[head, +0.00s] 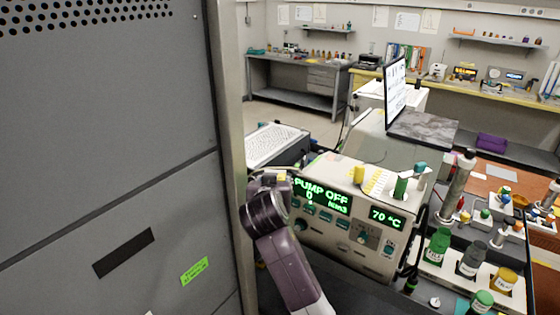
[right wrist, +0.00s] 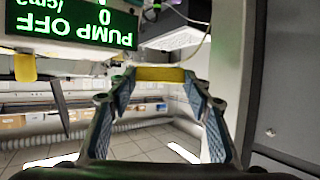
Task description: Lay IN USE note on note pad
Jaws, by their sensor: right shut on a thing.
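My right gripper (head: 277,184) is beside the left end of the instrument's front panel in the head view. In the right wrist view, its fingers (right wrist: 160,82) are shut on a thin yellow note (right wrist: 160,74), seen nearly edge-on, with no writing readable. A sliver of yellow shows at the fingertips in the head view. A green note (head: 195,271) with dark writing is on the grey cabinet door at the left; I cannot read it clearly. I cannot make out a note pad for certain. My left gripper is not in view.
The instrument (head: 335,235) shows PUMP OFF and 70 °C, with a yellow cylinder (head: 359,174) and green-capped items on top. The tall grey cabinet (head: 110,130) fills the left, close to my right arm. Bottles (head: 438,246) crowd the right. A monitor (head: 395,95) stands behind.

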